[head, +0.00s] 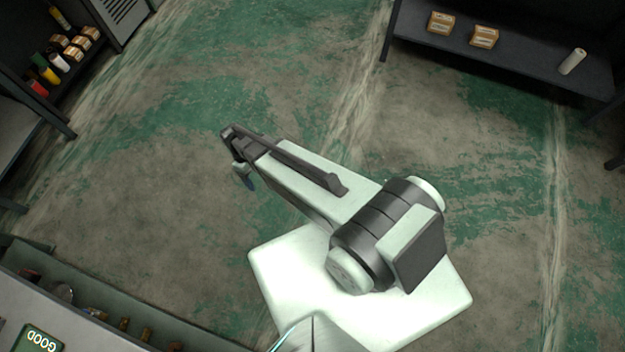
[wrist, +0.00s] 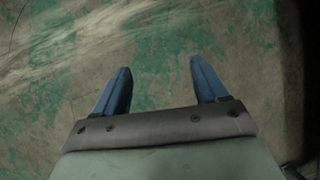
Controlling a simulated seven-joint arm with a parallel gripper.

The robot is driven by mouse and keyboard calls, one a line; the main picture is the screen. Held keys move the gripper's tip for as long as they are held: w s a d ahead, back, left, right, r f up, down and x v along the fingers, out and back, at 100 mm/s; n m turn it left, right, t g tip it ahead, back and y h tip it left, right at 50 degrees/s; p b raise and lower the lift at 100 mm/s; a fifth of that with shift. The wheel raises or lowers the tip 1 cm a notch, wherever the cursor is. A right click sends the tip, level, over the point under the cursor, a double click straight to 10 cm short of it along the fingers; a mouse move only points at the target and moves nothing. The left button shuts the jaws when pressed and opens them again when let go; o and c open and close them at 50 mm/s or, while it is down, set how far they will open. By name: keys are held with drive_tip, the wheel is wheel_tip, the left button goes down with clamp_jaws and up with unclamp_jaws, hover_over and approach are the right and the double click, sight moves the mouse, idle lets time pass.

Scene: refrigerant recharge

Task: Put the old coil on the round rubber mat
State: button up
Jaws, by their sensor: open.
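My gripper (wrist: 160,80) is open and empty in the wrist view, its two blue fingers spread above the bare floor. In the head view my gripper (head: 246,177) shows only in part, held out over the floor away from any bench or shelf. I cannot make out the old coil or the round rubber mat in either view.
A bench (head: 85,318) with small items along its shelf and a green "GOOD" sign (head: 38,341) is at the lower left. Shelves with bottles and boxes (head: 75,50) stand upper left. A dark shelf (head: 510,48) with boxes stands upper right. The middle floor is clear.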

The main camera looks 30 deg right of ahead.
drive_tip(key=s+d+m, duration=0.2)
drive_tip(key=s+d, duration=0.2)
drive_tip(key=s, duration=0.3)
drive_tip(key=s+d+m+g, duration=0.1)
drive_tip(key=s+d+m, duration=0.1)
drive_tip(key=s+d, duration=0.3)
drive_tip(key=s+d+m+g+y, duration=0.1)
drive_tip(key=s+d+m, duration=0.2)
drive_tip(key=s, duration=0.8)
drive_tip(key=shift+s+d+f, duration=0.2)
drive_tip(key=shift+d, duration=0.9)
